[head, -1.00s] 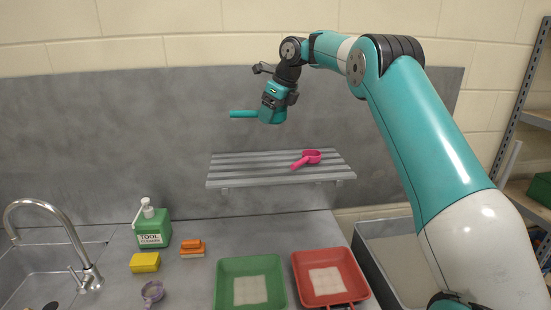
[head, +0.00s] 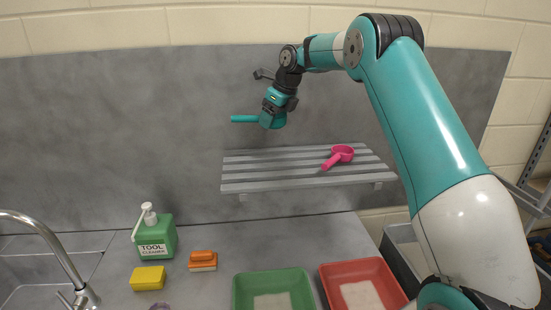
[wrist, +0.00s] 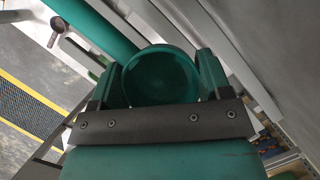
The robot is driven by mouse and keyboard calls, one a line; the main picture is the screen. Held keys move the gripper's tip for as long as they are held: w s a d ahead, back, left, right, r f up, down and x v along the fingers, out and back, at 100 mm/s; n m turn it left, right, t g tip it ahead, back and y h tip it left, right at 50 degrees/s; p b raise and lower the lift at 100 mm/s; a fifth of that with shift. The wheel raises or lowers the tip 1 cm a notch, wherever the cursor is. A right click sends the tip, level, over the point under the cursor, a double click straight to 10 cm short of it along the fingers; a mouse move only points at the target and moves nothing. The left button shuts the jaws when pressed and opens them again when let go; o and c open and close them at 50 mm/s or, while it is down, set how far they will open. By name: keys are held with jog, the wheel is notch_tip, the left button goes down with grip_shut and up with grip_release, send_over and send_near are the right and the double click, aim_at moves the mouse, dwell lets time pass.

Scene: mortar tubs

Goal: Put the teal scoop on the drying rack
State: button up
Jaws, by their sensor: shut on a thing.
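The teal scoop (head: 246,119) is in my gripper (head: 274,108), held in the air above the left part of the drying rack, with its handle pointing left. In the wrist view the round bowl of the scoop (wrist: 160,78) sits between the two fingers of my gripper (wrist: 164,80), which is shut on it. Its handle runs to the upper left. The drying rack (head: 285,173) is a grey slatted shelf on the backsplash. A pink scoop (head: 342,153) lies on its right part. The gap between the teal scoop and the slats is clear.
Below the rack, a green tray (head: 240,292) and a red tray (head: 391,284) stand on the counter. A green cleaner bottle (head: 156,236), an orange brush (head: 203,260) and a yellow sponge (head: 148,278) stand left, near the tap (head: 65,262). The rack's left half is bare.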

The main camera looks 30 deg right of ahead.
aim_at(270, 158)
notch_tip(270, 158, down, 11)
jog(key=shift+r+p, duration=0.15)
jog(key=shift+p, duration=1.1)
jog(key=o, duration=1)
jog(key=shift+c, duration=0.2)
